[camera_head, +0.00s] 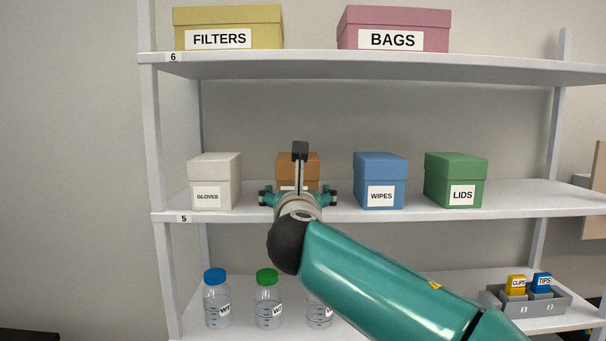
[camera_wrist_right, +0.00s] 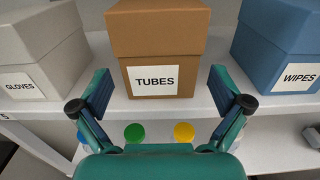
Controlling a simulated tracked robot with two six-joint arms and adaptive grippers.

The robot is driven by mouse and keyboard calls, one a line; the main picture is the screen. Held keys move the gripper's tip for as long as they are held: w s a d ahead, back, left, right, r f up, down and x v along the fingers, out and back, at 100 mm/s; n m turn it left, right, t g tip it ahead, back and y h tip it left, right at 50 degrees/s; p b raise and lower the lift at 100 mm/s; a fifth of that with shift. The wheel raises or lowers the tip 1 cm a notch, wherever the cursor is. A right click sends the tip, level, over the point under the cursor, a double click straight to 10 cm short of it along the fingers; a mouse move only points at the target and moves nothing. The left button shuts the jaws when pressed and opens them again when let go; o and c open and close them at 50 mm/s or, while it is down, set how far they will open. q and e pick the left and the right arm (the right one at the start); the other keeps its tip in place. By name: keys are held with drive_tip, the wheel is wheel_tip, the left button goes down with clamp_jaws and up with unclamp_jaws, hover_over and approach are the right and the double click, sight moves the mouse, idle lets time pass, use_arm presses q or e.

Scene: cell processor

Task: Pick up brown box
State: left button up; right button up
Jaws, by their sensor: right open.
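The brown box (camera_head: 298,165) stands on the middle shelf, marked 5, between a white box and a blue box. My right arm hides its lower part in the head view. In the right wrist view the brown box (camera_wrist_right: 158,50) faces me with a TUBES label. My right gripper (camera_head: 298,197) is open and in front of the box. In the wrist view its two fingers (camera_wrist_right: 157,92) are spread to the left and right of the box's lower front, with nothing between them but the view of the box. My left gripper is not in view.
On the same shelf (camera_head: 400,212) stand the white GLOVES box (camera_head: 214,175), blue WIPES box (camera_head: 380,175) and green LIDS box (camera_head: 456,175). FILTERS (camera_head: 228,18) and BAGS (camera_head: 393,18) boxes are above. Bottles (camera_head: 217,305) and a grey tray (camera_head: 550,308) are below.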

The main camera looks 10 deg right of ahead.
drive_tip(key=shift+w+d+p, duration=0.15)
drive_tip(key=shift+w+p, duration=0.35)
drive_tip(key=shift+w, duration=0.4)
drive_tip(key=shift+w+d+p, duration=0.2)
drive_tip(key=shift+w+p, duration=0.3)
drive_tip(key=shift+w, duration=0.45)
drive_tip(key=shift+w+d+p, duration=0.15)
drive_tip(key=shift+w+p, duration=0.35)
drive_tip(key=shift+w, duration=0.4)
drive_tip(key=shift+r, duration=0.1)
drive_tip(key=c, duration=1)
